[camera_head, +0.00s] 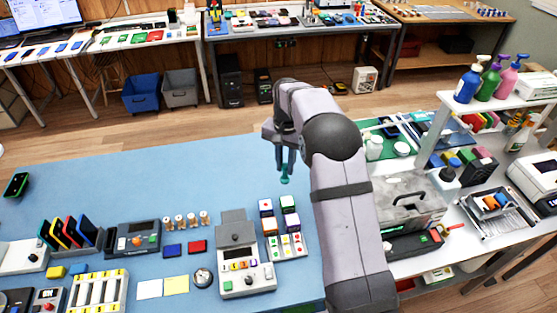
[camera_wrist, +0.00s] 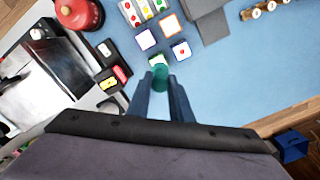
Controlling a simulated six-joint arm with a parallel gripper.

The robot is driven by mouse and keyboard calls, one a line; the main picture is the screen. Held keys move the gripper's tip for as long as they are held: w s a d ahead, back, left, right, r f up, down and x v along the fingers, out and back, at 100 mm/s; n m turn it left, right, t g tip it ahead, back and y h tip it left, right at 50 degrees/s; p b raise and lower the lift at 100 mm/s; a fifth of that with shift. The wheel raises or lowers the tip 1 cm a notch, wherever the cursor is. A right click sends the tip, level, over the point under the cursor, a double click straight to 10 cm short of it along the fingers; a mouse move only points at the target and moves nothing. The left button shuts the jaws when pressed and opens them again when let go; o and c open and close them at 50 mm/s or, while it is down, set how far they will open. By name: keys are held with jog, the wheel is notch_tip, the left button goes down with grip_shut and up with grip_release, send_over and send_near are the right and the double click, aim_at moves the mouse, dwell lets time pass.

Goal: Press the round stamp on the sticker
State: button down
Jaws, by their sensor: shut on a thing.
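My gripper (camera_head: 284,160) is shut on a small teal piece (camera_head: 284,178) with a round end, which looks like the round stamp. It hangs in the air above the right part of the blue mat. In the wrist view, the teal piece (camera_wrist: 160,72) sits between my fingertips (camera_wrist: 160,84); its lower face is hidden. Small boxes with white faces (camera_head: 288,204) stand near and below my gripper. I cannot tell which of these bears the sticker.
The blue mat (camera_head: 130,190) is clear across its back and middle. Several wooden pegs (camera_head: 192,219), a blue pad (camera_head: 172,250), a red pad (camera_head: 197,246) and a grey device (camera_head: 240,262) stand at the front. A white side table (camera_head: 440,262) with a toolbox is on the right.

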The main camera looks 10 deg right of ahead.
jog(key=s+d+f, duration=0.1)
jog(key=s+f, duration=0.4)
jog(key=s, duration=0.3)
jog(key=s+f+n, duration=0.1)
jog(key=s+f, duration=0.4)
jog(key=s, duration=0.3)
jog(key=shift+d+p, duration=0.3)
jog(key=shift+d, duration=0.05)
jog(key=shift+f, duration=0.1)
jog(key=shift+f+b, duration=2.6)
jog(key=shift+f, duration=0.3)
jog(key=shift+f+b, duration=0.35)
jog(key=shift+f, duration=0.15)
jog(key=shift+s+f, duration=0.1)
jog(key=shift+s, duration=0.05)
